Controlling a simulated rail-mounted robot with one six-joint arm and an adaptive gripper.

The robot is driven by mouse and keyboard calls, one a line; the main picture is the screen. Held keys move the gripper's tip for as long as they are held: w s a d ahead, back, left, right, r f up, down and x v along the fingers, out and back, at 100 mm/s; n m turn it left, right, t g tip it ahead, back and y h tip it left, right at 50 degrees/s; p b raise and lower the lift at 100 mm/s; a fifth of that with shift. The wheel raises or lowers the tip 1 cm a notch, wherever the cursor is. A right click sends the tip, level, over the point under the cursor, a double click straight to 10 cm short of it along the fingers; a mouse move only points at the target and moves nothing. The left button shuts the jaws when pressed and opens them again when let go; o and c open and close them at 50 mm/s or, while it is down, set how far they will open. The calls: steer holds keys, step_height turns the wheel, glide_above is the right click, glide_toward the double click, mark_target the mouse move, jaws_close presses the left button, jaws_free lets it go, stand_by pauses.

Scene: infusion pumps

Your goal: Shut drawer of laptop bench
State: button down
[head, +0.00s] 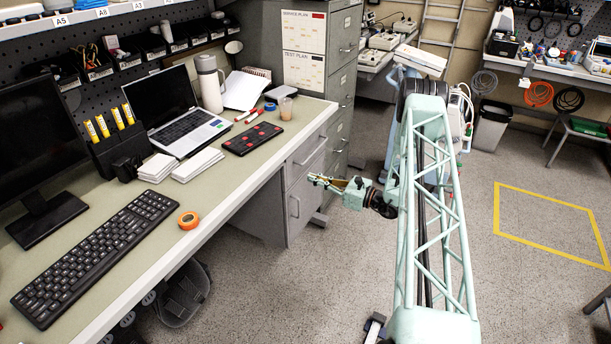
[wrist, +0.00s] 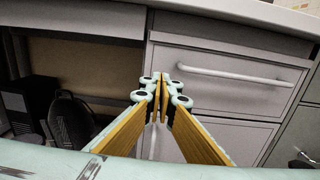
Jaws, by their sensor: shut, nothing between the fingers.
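The laptop bench (head: 247,178) runs along the left, with an open laptop (head: 185,125) on it. Under its far end is a grey pedestal with a drawer (head: 307,148) above a taller front (head: 300,203). In the wrist view the drawer front (wrist: 225,92) fills the upper right, with a pale bar handle (wrist: 235,73). It sits close under the worktop; I cannot tell whether a small gap is left. My gripper (head: 314,179) is shut and empty, in front of the pedestal. In the wrist view its fingertips (wrist: 162,82) meet near the drawer's left edge; contact is unclear.
Left of the pedestal is an open knee space with dark items (wrist: 68,120). A grey filing cabinet (head: 342,75) stands beyond the bench end. A keyboard (head: 98,255) and orange tape roll (head: 188,220) lie on the bench. The floor (head: 290,285) in front is clear.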

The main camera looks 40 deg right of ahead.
steer(key=shift+p+v, duration=0.35)
steer(key=shift+v, duration=1.9)
steer(key=shift+w, duration=0.1)
